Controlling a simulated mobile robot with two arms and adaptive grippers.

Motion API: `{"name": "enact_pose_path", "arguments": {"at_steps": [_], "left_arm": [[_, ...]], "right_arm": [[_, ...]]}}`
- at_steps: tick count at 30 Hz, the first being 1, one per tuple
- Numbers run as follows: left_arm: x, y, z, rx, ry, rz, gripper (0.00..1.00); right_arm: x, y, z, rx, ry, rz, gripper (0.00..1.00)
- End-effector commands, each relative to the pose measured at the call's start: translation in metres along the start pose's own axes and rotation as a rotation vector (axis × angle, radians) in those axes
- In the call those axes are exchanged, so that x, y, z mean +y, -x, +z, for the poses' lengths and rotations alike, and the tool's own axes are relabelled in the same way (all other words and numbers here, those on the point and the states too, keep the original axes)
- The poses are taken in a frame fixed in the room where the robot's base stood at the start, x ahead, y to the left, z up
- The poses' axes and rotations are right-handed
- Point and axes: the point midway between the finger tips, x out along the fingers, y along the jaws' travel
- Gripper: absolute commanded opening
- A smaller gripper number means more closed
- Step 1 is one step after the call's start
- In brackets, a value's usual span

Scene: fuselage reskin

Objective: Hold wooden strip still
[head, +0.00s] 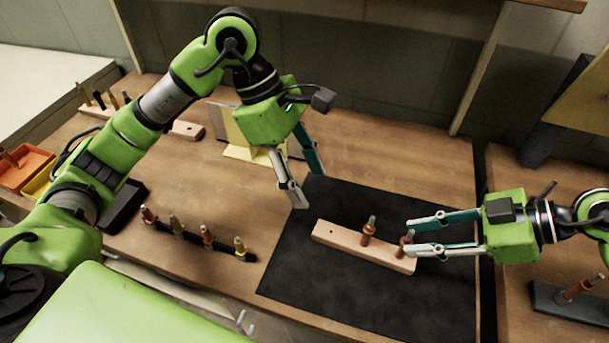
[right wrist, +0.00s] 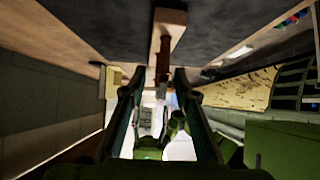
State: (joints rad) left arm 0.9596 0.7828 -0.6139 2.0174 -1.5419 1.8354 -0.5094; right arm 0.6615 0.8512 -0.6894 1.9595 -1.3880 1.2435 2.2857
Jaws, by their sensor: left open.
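The wooden strip (head: 340,238), pale with a small hole near its left end, lies on the black mat (head: 300,280). Two copper-coloured fasteners stand in it, one near the middle (head: 369,232) and one near its right end (head: 404,243). My right gripper (head: 409,236) is open at the right end, its fingers either side of the end fastener. In the right wrist view, the strip (right wrist: 170,17) and a fastener (right wrist: 163,55) show between the parted fingers, with gaps beside the fastener. My left gripper (head: 308,190) is open and empty above the mat's back left edge, apart from the strip.
A dark rail with several fasteners (head: 200,236) lies left of the mat. Another wooden strip (head: 187,130) with fasteners lies at the back left, partly behind my left arm. Orange (head: 28,165) and yellow bins stand far left. The mat's front is clear.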

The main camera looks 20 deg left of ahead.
Motion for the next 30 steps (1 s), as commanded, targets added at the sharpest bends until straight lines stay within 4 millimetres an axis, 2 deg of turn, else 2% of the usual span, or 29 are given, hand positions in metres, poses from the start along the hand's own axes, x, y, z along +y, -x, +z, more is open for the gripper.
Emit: {"name": "enact_pose_path", "arguments": {"at_steps": [4,8,21,25,30], "left_arm": [[-0.003,-0.008,-0.002,0.017,-0.033,-0.002,0.49],[-0.003,-0.027,-0.002,0.016,-0.031,-0.005,0.49],[-0.003,-0.111,-0.003,0.014,-0.027,-0.005,0.49],[-0.003,-0.127,-0.003,0.014,-0.026,-0.003,0.49],[-0.002,-0.136,-0.003,0.015,-0.028,-0.001,0.49]], "right_arm": [[0.0,0.0,0.0,0.0,0.0,0.0,0.28],[0.0,0.0,0.0,0.0,0.0,0.0,0.28],[0.0,0.0,0.0,0.0,0.0,0.0,0.28],[0.0,0.0,0.0,0.0,0.0,0.0,0.28],[0.0,0.0,0.0,0.0,0.0,0.0,0.28]]}}
